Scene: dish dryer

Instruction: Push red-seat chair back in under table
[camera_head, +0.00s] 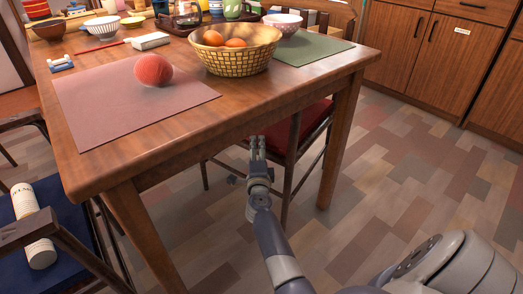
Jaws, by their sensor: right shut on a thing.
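The red-seat chair (310,122) is at the table's right end. Its red seat lies partly under the wooden table (118,158), and its dark frame and legs show below the tabletop edge. My right gripper (257,147) is at the chair's left side, just below the table's near edge. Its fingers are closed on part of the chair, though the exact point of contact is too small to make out. My left gripper is not in view.
On the table are a woven basket (236,58) of oranges, a red ball (153,70) on a pink mat, bowls and cups. A blue-seat chair (75,232) with a rolled white item (32,222) stands at left. Wooden cabinets (418,48) line the back right; the floor at right is clear.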

